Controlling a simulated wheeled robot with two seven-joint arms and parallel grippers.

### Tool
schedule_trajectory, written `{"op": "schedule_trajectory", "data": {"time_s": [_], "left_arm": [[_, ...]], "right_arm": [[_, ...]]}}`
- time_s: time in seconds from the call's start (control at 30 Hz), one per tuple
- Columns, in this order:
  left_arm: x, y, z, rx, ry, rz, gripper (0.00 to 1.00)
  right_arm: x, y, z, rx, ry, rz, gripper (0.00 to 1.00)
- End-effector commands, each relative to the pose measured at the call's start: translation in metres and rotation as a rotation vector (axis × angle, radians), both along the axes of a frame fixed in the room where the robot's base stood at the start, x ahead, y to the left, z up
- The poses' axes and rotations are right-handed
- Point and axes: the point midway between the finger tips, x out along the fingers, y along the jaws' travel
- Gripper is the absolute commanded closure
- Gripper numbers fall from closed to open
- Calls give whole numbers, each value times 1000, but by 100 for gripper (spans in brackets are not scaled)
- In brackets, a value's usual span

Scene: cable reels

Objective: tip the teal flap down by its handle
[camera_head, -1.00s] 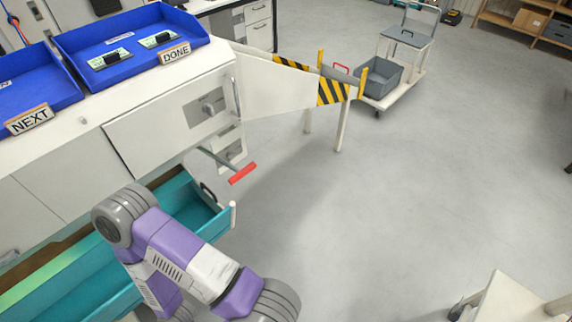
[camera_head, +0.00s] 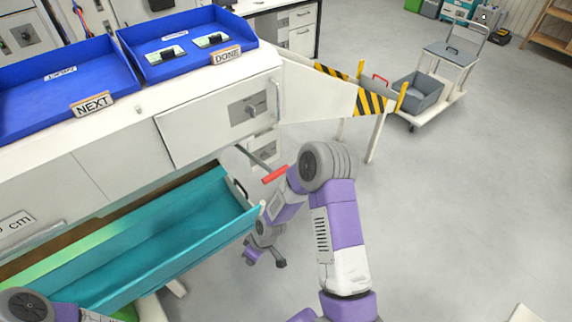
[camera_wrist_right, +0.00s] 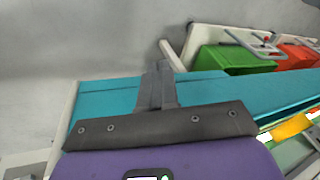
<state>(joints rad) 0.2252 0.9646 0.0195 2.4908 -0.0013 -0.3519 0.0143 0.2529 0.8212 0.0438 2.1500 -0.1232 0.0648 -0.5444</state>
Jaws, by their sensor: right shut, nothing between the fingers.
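The teal flap (camera_head: 150,245) is a long trough-like panel that stands out from under the front of the white bench. A dark loop handle (camera_head: 240,188) shows at its far right end. In the right wrist view the teal flap (camera_wrist_right: 105,98) lies across the middle behind my fingers. My right gripper (camera_head: 279,262) is beyond the right end of the flap, low and partly behind my forearm. Its fingers (camera_wrist_right: 157,78) are shut and empty in the wrist view; whether they touch the flap I cannot tell. My left gripper is out of view.
A red-gripped lever (camera_head: 274,174) sticks out beside my right forearm. An open white door (camera_head: 315,92) and a striped barrier (camera_head: 370,102) stand to the right. Blue trays (camera_head: 60,85) sit on the bench. A green bin (camera_wrist_right: 225,60) shows in the wrist view.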

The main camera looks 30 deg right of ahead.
Motion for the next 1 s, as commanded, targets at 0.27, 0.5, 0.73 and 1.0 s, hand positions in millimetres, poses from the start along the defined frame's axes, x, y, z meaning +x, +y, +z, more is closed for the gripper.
{"op": "schedule_trajectory", "data": {"time_s": [0.27,0.5,0.73,1.0], "left_arm": [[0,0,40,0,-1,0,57],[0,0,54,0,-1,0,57],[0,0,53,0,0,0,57],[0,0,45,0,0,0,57]], "right_arm": [[123,-126,169,-284,-281,736,100],[142,-199,273,-449,-302,1097,100],[143,-213,284,-476,-293,1176,100],[152,-212,231,-472,-289,1176,100]]}}
